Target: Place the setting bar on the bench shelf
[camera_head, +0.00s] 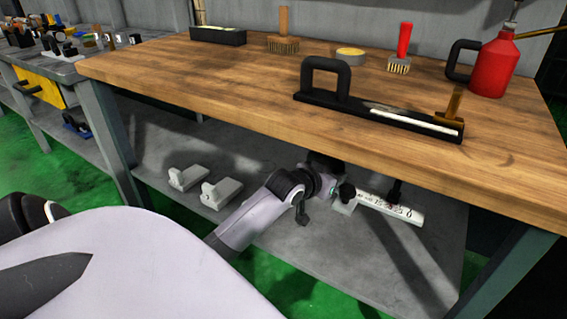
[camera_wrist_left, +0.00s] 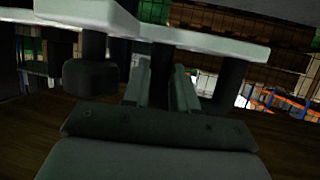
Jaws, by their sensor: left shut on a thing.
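The setting bar (camera_head: 395,209) is a slim whitish bar with dark markings, a dark knob at its left end and a dark post near its middle. It is below the front edge of the wooden bench top, over the grey bench shelf (camera_head: 290,245); I cannot tell whether it touches the shelf. My left gripper (camera_head: 333,187) is at its left end, shut on it and partly hidden. In the left wrist view the bar (camera_wrist_left: 210,40) crosses the top, with dark posts, beyond the gripper fingers (camera_wrist_left: 162,85). My right gripper is not in view.
Two light grey blocks (camera_head: 221,193) stand on the shelf, left of my gripper. The bench top (camera_head: 230,85) overhangs the shelf and holds a black-handled tool (camera_head: 325,78), brushes and a red bottle (camera_head: 495,68). Bench legs (camera_head: 105,135) flank the shelf. Its front right is clear.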

